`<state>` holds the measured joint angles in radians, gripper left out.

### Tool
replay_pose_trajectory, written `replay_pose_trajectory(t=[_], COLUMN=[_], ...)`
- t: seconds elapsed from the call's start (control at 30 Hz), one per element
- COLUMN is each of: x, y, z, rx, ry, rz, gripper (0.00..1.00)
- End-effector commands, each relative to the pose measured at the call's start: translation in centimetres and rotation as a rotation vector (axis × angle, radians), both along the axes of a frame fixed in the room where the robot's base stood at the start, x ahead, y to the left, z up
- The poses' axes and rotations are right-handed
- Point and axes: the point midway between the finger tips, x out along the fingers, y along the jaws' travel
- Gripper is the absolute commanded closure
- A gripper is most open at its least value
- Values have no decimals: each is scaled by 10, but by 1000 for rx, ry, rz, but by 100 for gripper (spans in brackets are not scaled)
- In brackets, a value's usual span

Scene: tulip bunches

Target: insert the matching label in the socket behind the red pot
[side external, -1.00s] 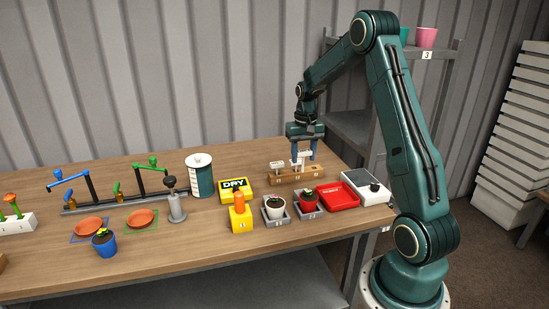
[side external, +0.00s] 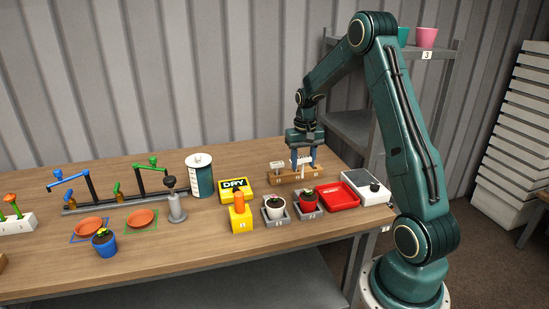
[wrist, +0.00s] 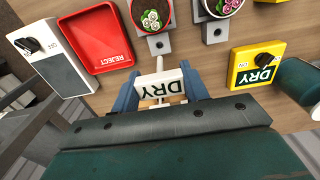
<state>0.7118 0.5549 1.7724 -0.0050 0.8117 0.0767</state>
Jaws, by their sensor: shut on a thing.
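My gripper (side external: 304,161) is over the wooden label rack (side external: 296,176) and shut on a white label (wrist: 168,86). In the wrist view the label reads DRY and its thin stem points toward the pots. Another white label (side external: 277,165) stands at the rack's left. The red pot (side external: 306,203) holds a small plant and sits in a grey tray in front of the rack. In the wrist view the red pot (wrist: 138,12) has a small grey block with a dark hole, the socket (wrist: 159,44), beside it. I cannot tell whether the held label's stem is clear of the rack.
A white pot (side external: 275,208) in its own tray stands left of the red one. A red reject tray (side external: 338,196) and a white switch box (side external: 368,187) lie to the right. A yellow DRY box (side external: 236,190) and a dark green canister (side external: 200,177) stand to the left.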

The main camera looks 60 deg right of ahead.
Motion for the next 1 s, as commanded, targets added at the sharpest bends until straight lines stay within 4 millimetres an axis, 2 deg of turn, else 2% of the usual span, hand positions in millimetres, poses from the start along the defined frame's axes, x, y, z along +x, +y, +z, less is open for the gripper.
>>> replay_pose_trajectory(t=[0.6, 1.0], x=[0, 0], y=[0, 0], z=[-40, -45], rx=[1, 1], ry=[1, 1], rz=[0, 0], gripper=[77, 77])
